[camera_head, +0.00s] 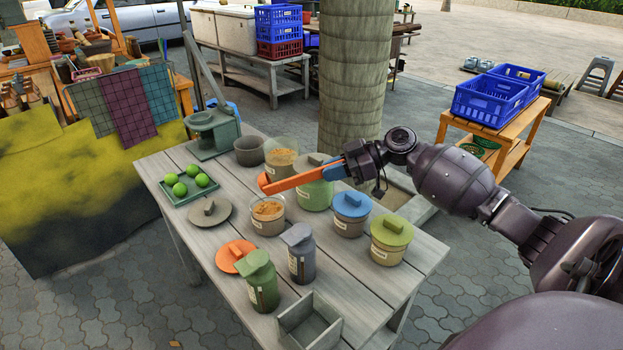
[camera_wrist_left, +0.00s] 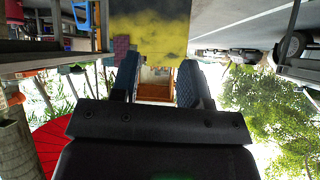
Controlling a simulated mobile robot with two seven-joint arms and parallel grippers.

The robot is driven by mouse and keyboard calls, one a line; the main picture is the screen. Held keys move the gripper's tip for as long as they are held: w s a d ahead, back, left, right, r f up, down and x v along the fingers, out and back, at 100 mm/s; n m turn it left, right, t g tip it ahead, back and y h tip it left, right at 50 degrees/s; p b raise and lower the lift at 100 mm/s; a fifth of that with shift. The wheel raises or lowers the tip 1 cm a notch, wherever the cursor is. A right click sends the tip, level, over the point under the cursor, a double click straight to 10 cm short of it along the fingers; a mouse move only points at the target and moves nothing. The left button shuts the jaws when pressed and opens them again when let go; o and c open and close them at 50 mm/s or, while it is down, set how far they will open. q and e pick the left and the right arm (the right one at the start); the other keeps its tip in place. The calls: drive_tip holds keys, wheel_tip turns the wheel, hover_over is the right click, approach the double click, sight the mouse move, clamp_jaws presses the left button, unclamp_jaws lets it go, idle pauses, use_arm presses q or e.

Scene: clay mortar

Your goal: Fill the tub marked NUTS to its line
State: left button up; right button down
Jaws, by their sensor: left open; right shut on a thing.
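My right gripper (camera_head: 331,172) is shut on a long orange scoop-like tool (camera_head: 292,181), whose far end is above the table between two open tubs. The nearer open tub (camera_head: 268,226) holds orange-brown contents. The farther open tub (camera_head: 281,170) holds tan contents. A green tub (camera_head: 315,198), a blue-lidded tub (camera_head: 351,224) and an olive-lidded tub (camera_head: 388,252) stand lidded to the right. Tub labels are too small to read, so I cannot tell which is NUTS. My left gripper (camera_wrist_left: 157,88) is open and empty in the left wrist view, away from the tubs.
A grey lid (camera_head: 210,211) and an orange lid (camera_head: 235,256) lie loose on the table (camera_head: 350,285). A green jar (camera_head: 262,290), a grey jar (camera_head: 301,262), an open grey box (camera_head: 309,325), a dark pot (camera_head: 249,152) and a tray of limes (camera_head: 177,199) surround the tubs.

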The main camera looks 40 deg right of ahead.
drive_tip(key=shift+r, duration=0.15)
drive_tip(key=shift+w+a+r, duration=0.1)
drive_tip(key=shift+r, duration=0.1)
drive_tip(key=r, duration=0.1)
drive_tip(key=h+p, duration=0.1)
drive_tip(key=a+r+g+p, duration=0.1)
drive_tip(key=shift+w+r+h, duration=0.3)
drive_tip(key=a+r+h+p, duration=0.1)
drive_tip(key=w+a+r+g+h+p, duration=0.1)
drive_tip(key=r, duration=0.1)
drive_tip(key=shift+a+n+h, duration=0.25)
drive_tip(key=shift+n+h, duration=0.05)
use_arm(q)
wheel_tip(320, 180, up, 9)
drive_tip(key=p, duration=0.5)
drive_tip(key=shift+a+r+t+p, duration=0.2)
drive_tip(key=shift+a+t+p, duration=0.2)
use_arm(e)
drive_tip(key=w+a+r+g+h, duration=0.4)
drive_tip(key=a+h, duration=0.4)
drive_tip(key=a, duration=0.1)
drive_tip(key=shift+w+a+r+n, duration=0.3)
use_arm(q)
drive_tip(key=shift+w, duration=0.2)
drive_tip(key=shift+s+f, duration=0.1)
drive_tip(key=shift+s, duration=0.15)
